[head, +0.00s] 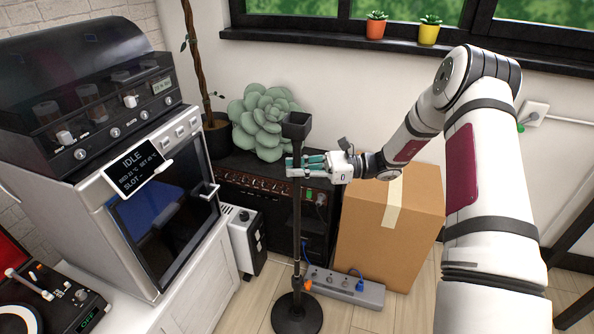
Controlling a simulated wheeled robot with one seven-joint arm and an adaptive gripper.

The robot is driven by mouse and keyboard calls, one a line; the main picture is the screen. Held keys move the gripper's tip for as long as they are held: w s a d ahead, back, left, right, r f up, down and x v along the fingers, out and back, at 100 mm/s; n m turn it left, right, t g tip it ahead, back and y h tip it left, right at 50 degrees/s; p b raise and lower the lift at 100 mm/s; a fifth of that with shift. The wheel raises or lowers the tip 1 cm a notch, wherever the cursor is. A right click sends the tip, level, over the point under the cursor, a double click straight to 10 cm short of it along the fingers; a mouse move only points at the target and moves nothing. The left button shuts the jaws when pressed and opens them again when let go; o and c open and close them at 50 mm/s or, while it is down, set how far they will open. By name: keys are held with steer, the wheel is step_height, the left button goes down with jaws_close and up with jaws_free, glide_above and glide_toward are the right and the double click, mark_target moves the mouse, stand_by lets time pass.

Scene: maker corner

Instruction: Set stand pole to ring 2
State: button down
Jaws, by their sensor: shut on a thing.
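The stand pole (297,220) is a thin black upright pole. It rises from a round black base (297,315) on the floor and carries a dark square cup (296,124) at its top. An orange knob (307,284) shows low on the pole. My gripper (299,165) reaches in from the right and is shut on the pole, a little below the cup. Its teal-padded fingers cover that part of the pole. I cannot make out any numbered rings on the pole.
A cardboard box (391,225) stands right of the pole. A grey power strip (346,288) lies on the floor beside the base. A black amplifier (262,171) with a green succulent (262,118) is behind. A machine (165,200) on a white cabinet is at the left.

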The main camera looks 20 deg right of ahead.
steer(key=shift+r, duration=0.15)
steer(key=c, duration=1.5)
jaws_free()
steer(key=shift+c, duration=0.2)
steer(key=v, duration=1.2)
